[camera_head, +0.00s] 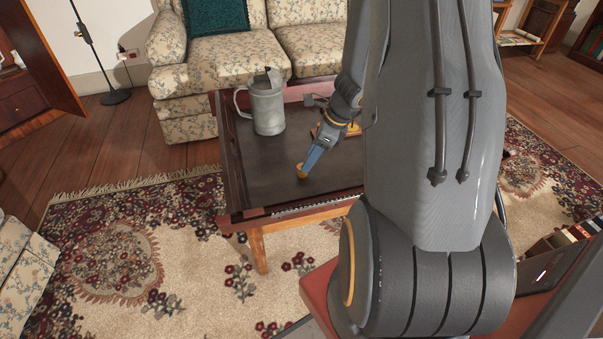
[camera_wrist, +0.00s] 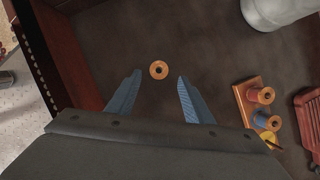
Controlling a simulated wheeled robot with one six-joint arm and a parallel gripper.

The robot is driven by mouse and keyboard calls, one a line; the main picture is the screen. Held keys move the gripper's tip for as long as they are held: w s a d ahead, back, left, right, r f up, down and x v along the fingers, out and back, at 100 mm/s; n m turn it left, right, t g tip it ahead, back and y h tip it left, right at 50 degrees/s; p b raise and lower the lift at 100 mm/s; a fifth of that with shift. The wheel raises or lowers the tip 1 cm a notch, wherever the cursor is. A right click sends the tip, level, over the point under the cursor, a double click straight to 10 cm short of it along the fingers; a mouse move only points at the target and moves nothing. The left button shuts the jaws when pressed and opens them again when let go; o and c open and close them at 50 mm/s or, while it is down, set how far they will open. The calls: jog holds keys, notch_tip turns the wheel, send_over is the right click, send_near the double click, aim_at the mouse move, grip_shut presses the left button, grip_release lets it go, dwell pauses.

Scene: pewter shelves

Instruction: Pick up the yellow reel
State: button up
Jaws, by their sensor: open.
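An orange-yellow reel (camera_wrist: 158,70) stands on end on the dark table top, its round end with a centre hole facing the wrist camera. It also shows in the head view (camera_head: 302,171), at the tip of my gripper (camera_head: 306,165). In the wrist view the two blue fingers of my gripper (camera_wrist: 159,76) are spread apart. The reel lies between the lines of their tips, with a clear gap on both sides. Nothing is held. The head view shows the fingers from the side, and I cannot tell their exact height above the reel.
A grey jug (camera_head: 267,106) stands at the table's back left. A raised edge (camera_wrist: 66,50) runs at left.

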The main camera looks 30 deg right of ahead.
jog(key=b+x, duration=0.1)
jog(key=x, duration=0.3)
jog(key=shift+s+f+b, duration=0.2)
jog(key=shift+f+b, duration=0.05)
jog(key=shift+b, duration=0.15)
jog(key=c, duration=1.1)
jog(key=shift+r, duration=0.1)
